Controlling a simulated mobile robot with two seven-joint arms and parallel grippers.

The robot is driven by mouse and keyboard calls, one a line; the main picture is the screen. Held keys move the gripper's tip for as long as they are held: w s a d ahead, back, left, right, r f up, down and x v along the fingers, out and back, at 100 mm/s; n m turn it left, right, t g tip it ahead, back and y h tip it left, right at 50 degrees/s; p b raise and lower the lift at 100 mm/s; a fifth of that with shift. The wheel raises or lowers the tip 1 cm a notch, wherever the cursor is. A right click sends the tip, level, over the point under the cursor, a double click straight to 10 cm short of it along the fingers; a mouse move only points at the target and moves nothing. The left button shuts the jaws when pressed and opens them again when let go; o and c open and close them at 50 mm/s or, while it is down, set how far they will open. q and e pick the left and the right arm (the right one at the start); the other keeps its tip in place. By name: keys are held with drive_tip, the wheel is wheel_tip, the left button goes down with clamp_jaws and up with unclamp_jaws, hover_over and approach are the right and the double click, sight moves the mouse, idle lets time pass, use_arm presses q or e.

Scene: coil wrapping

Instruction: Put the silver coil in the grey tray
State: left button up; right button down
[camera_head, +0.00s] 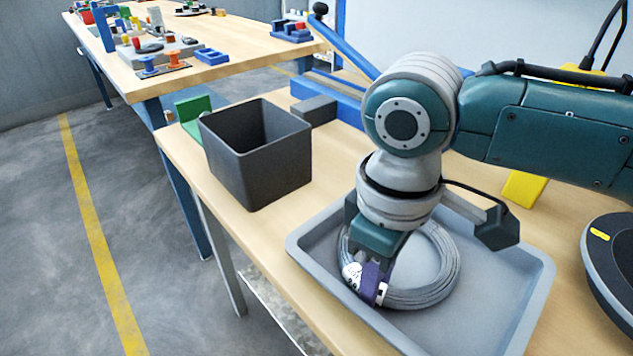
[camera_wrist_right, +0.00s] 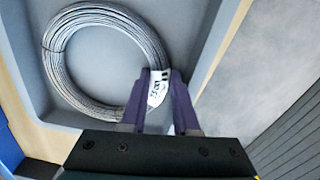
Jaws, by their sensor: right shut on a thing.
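The silver coil (camera_head: 438,283) is inside the grey tray (camera_head: 527,290), in its left part, and looks flat on or just above the tray floor. My right gripper (camera_head: 368,284) is shut on the coil's near left edge, at a white label. In the right wrist view the purple fingers (camera_wrist_right: 158,98) pinch the coil (camera_wrist_right: 58,72) at the white label (camera_wrist_right: 158,86). The tray (camera_wrist_right: 195,20) shows around the coil there. In the head view my right wrist hides part of the coil and tray. My left gripper is in neither view.
A dark open box (camera_head: 262,160) stands on the wooden table (camera_head: 235,222) left of the tray, with a green piece (camera_head: 192,113) behind it. A round black device (camera_head: 610,265) is at the right. A second table (camera_head: 245,45) with small parts stands behind.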

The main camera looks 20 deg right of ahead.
drive_tip(key=c, duration=0.9)
unclamp_jaws()
drive_tip(key=shift+c, duration=0.2)
wheel_tip(320, 180, up, 12)
drive_tip(key=p, duration=0.3)
drive_tip(key=s+a+f+m+t+y, duration=0.1)
drive_tip(key=s+a+f+t+y, duration=0.2)
drive_tip(key=s+a, duration=0.35)
drive_tip(key=s+d+f+m+h, duration=0.1)
drive_tip(key=s+d+m+h, duration=0.1)
drive_tip(key=s+d, duration=0.6)
drive_tip(key=shift+d+f+m+h, duration=0.2)
drive_tip(key=shift+d+m+h, duration=0.1)
drive_tip(key=shift+d+m, duration=0.65)
